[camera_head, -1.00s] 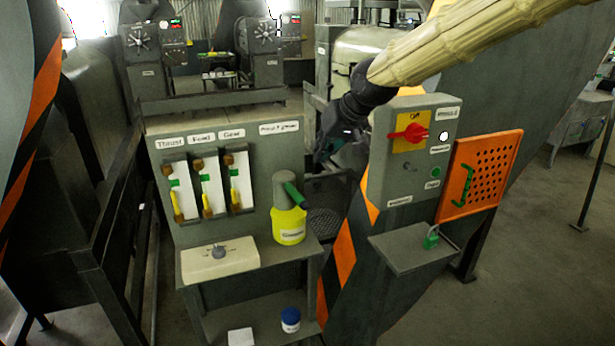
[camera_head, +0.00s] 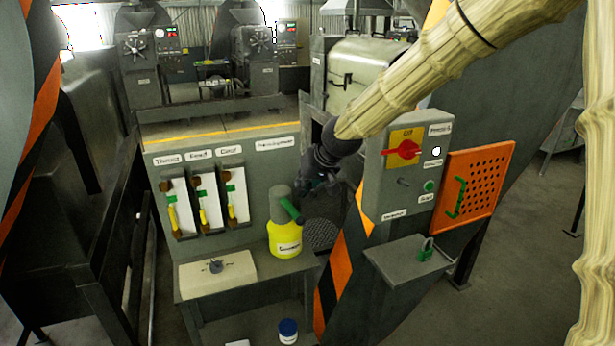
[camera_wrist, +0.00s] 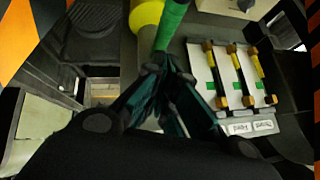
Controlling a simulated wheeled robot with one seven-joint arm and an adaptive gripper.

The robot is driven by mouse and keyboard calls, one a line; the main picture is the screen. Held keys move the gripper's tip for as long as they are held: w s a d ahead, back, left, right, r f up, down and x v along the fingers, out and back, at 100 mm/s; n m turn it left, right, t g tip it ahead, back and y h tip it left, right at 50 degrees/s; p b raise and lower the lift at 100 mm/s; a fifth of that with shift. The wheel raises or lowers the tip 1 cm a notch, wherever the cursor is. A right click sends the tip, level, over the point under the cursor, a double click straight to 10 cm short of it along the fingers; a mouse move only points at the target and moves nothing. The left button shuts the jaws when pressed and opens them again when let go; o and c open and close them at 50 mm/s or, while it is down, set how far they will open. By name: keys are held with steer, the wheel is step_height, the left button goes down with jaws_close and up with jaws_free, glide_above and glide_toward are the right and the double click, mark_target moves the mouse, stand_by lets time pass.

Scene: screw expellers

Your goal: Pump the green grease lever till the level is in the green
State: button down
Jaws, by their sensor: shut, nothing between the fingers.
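The green lever (camera_head: 290,209) sticks out of the grey-green head of a yellow grease pump (camera_head: 284,238) on the panel's shelf, sloping down to the right. Its green bar also shows in the wrist view (camera_wrist: 172,24), with part of the yellow body (camera_wrist: 146,14). My gripper (camera_head: 306,190) is just right of the lever. In the wrist view its closed fingertips (camera_wrist: 163,66) are at the lever's near end, with nothing between them; I cannot tell if they touch it. Three level gauges (camera_head: 206,202) on the panel have green bands and yellow parts; the exact levels are too small to read.
A grey control box with a red switch (camera_head: 403,149) stands right of my gripper, beside an orange perforated guard (camera_head: 475,185). A padlock (camera_head: 426,250) lies on a small shelf below. A beige box with a knob (camera_head: 217,275) sits left of the pump. A blue-lidded jar (camera_head: 288,330) is lower down.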

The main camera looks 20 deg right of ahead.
mark_target(293, 208)
steer(key=shift+s+a+f+p, duration=0.1)
steer(key=shift+a+f+p, duration=0.15)
steer(key=shift+f, duration=0.4)
steer(key=shift+s+a+f+p, duration=0.1)
steer(key=shift+f+p, duration=0.15)
steer(key=shift+f, duration=0.45)
steer(key=shift+s+a+f+p, duration=0.1)
steer(key=shift+a+f+p, duration=0.15)
steer(key=shift+f, duration=0.4)
steer(key=shift+d, duration=0.1)
